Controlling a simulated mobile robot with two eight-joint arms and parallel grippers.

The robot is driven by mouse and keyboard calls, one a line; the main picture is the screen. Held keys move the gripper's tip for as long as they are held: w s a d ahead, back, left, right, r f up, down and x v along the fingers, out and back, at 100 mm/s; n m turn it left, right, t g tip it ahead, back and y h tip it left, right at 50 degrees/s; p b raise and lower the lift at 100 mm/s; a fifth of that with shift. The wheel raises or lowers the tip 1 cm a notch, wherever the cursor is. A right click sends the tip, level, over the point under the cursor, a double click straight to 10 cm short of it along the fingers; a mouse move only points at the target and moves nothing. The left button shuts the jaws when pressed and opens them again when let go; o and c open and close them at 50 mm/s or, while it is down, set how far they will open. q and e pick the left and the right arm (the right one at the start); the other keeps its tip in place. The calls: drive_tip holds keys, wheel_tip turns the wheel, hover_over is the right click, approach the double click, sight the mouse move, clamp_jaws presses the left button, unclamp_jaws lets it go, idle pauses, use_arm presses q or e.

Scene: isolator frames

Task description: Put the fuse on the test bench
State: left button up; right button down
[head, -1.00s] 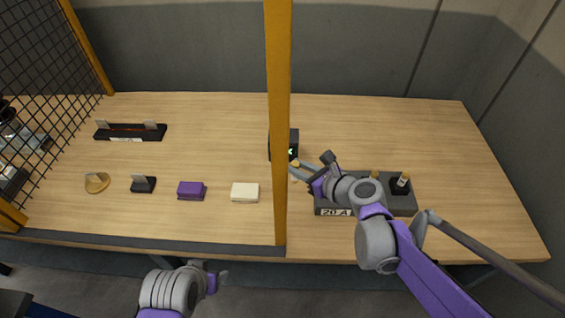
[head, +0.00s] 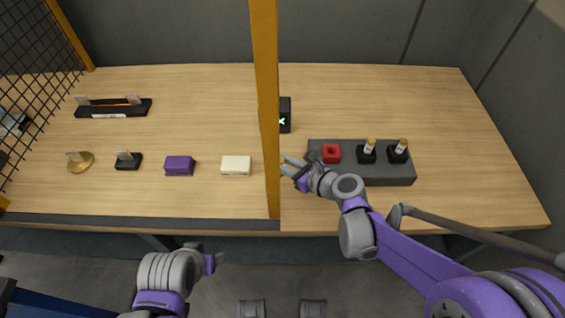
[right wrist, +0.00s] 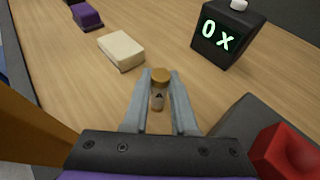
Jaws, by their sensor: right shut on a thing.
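My right gripper (right wrist: 158,92) is shut on a small glass fuse (right wrist: 158,97) with a gold cap, upright between the fingers in the right wrist view. In the head view my right gripper (head: 287,167) is over the table, just left of a grey rack (head: 345,177).
A yellow post (head: 265,120) stands between the right gripper and the left half of the table. A black display box (head: 284,115), a cream block (head: 236,165), a purple block (head: 179,165), a small black clip (head: 127,161) and a round tan piece (head: 80,162) sit on the table.

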drive_tip(key=shift+f, duration=0.1)
drive_tip(key=c, duration=1.1)
unclamp_jaws()
drive_tip(key=shift+f, duration=0.1)
drive_tip(key=shift+c, duration=0.2)
drive_tip(key=o, duration=0.4)
